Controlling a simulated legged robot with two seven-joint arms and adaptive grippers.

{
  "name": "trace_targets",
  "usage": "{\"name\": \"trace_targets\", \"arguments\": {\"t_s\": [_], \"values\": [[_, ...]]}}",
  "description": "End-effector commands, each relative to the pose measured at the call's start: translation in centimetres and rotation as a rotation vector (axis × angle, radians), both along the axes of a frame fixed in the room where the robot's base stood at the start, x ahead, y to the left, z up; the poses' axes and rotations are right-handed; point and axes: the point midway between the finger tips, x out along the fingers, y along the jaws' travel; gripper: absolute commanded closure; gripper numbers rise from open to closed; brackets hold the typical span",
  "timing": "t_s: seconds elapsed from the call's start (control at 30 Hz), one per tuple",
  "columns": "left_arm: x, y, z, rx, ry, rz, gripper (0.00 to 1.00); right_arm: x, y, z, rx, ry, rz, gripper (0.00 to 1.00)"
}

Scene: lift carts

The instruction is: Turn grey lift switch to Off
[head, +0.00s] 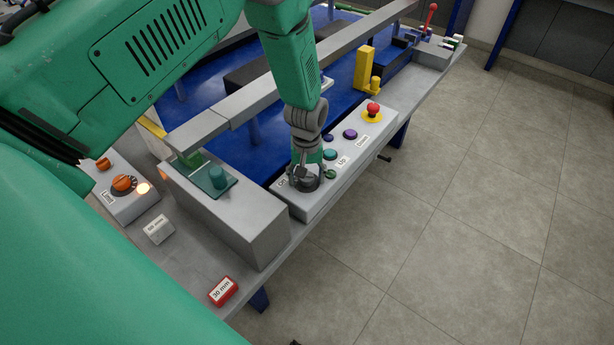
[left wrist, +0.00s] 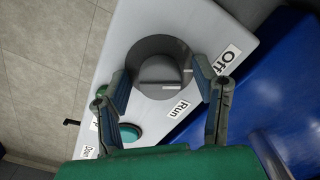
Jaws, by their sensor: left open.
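The grey lift switch (left wrist: 160,70) is a round dark-grey knob with a raised grip bar on the light-grey control panel (left wrist: 125,40). The Off label (left wrist: 227,59) and the Run label (left wrist: 177,109) sit beside it. A light mark shows on the knob's Run side; the exact pointer direction is hard to tell. My left gripper (left wrist: 161,82) is open, its fingers on either side of the knob; I cannot tell whether they touch it. In the head view my left gripper (head: 307,170) is over the panel's near end and partly hides the switch (head: 308,184). My right gripper is not in view.
Teal (head: 330,154) and purple (head: 350,134) buttons and a red emergency stop (head: 373,109) line the same panel. A grey box with a teal button (head: 217,175) stands close by on the left. Another box carries an orange knob (head: 123,183). Open floor lies right.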

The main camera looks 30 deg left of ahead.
Motion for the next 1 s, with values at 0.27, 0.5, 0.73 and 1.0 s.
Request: {"name": "trace_targets", "arguments": {"t_s": [0.27, 0.5, 0.73, 1.0], "values": [[0.2, 0.0, 3.3, 0.001, -0.004, 0.0, 0.45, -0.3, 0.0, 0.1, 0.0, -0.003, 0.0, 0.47], [0.2, 0.0, 8.4, 0.0, -0.001, 0.0, 0.45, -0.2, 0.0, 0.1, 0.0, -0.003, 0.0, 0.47], [0.2, 0.0, 11.3, -0.001, 0.002, 0.0, 0.45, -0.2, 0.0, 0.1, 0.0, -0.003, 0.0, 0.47], [0.1, 0.0, 11.8, -0.001, 0.004, 0.0, 0.45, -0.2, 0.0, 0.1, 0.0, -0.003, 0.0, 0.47]]}}
